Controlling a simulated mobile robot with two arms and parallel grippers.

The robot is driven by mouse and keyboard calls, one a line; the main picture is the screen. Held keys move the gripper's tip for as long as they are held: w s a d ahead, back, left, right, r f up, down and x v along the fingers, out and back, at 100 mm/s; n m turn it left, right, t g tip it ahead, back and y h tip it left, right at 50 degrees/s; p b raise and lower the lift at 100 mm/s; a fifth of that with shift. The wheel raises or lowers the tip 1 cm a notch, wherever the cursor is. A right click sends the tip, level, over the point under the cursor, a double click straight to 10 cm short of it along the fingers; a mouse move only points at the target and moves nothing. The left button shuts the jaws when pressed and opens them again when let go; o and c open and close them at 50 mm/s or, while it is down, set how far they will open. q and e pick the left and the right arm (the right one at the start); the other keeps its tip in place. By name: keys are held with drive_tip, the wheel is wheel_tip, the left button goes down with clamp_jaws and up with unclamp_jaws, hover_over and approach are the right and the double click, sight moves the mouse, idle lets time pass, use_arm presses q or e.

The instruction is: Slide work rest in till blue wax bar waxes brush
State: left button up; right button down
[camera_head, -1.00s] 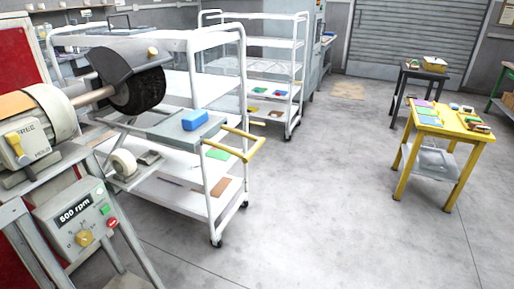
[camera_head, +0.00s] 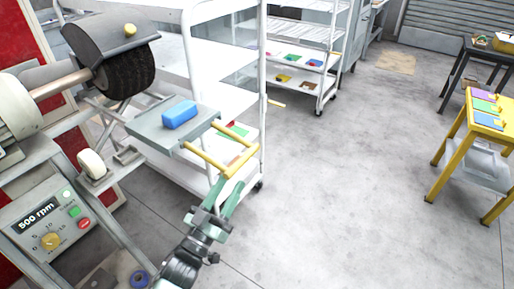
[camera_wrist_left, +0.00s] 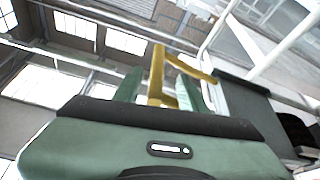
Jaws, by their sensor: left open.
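The blue wax bar (camera_head: 180,113) lies on the grey work rest (camera_head: 150,130), to the right of the dark round brush (camera_head: 128,76). A clear gap separates bar and brush. The brush sits on a shaft under a grey hood (camera_head: 108,36). A yellow U-shaped handle (camera_head: 206,160) extends from the rest's right side. My left gripper (camera_head: 228,190) is at the handle's outer end, with its green fingers apart. In the left wrist view, the yellow handle (camera_wrist_left: 156,75) shows between the open fingers (camera_wrist_left: 160,92); contact cannot be told. My right gripper is not in view.
The grinder's control box (camera_head: 48,228) reads 500 rpm. A white shelf cart (camera_head: 222,60) stands close behind the rest and handle. A yellow table (camera_head: 468,130) stands at the right. Open concrete floor lies between them.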

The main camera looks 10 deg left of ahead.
sight(246, 153)
use_arm(q)
drive_tip(key=x, duration=0.3)
drive_tip(key=r+p+x, duration=0.1)
drive_tip(key=x, duration=0.2)
drive_tip(key=shift+r+p, duration=0.2)
drive_tip(key=shift+p, duration=0.1)
drive_tip(key=shift+w+d+r, duration=0.15)
drive_tip(key=shift+w+r, duration=0.05)
drive_tip(key=shift+w, duration=0.45)
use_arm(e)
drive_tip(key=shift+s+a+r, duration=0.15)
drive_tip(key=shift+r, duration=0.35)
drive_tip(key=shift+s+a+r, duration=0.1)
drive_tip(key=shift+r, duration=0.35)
use_arm(q)
clamp_jaws()
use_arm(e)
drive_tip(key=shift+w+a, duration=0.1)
